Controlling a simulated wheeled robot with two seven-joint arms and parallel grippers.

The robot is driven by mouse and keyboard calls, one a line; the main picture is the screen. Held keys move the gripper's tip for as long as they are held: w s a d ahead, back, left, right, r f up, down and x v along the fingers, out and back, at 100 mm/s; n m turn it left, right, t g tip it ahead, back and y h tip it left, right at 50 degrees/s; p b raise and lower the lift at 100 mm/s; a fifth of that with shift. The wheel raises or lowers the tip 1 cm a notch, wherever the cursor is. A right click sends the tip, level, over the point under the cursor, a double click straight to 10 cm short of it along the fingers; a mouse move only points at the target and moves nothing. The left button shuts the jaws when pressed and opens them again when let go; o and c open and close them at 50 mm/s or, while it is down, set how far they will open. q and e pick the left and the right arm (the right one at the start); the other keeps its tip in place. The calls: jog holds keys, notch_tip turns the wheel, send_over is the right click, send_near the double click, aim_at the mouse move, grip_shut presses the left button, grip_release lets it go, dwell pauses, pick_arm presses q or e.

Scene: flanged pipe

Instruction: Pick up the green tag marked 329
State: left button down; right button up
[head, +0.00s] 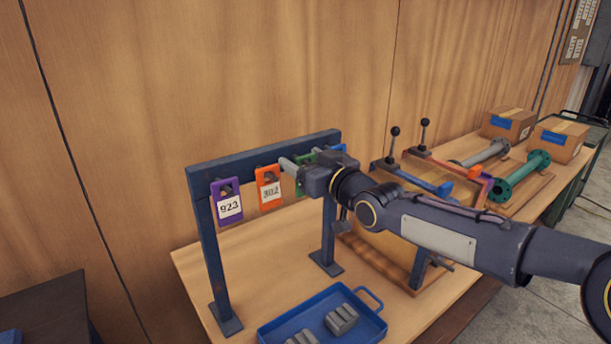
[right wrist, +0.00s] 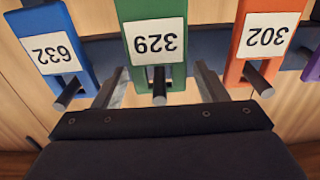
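The green tag marked 329 (right wrist: 155,42) hangs on a peg in the middle of the right wrist view, where the tags appear upside down. In the head view only slivers of the green tag (head: 300,188) show behind my right gripper. My right gripper (right wrist: 160,78) is open. Its two fingers stand either side of the green tag's lower part and peg in the wrist view, with gaps to the tag; I cannot tell the exact depth. In the head view the right gripper (head: 302,163) is at the rack. My left gripper is not in view.
A blue tag 632 (right wrist: 57,45) and an orange tag 302 (right wrist: 267,40) flank the green one closely. A purple tag 923 (head: 229,208) hangs at the rack's (head: 213,260) left. A blue tray (head: 270,329) with grey blocks lies below. Lever fixtures, flanged pipes and boxes (head: 508,124) stand right.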

jog(key=c, duration=0.9)
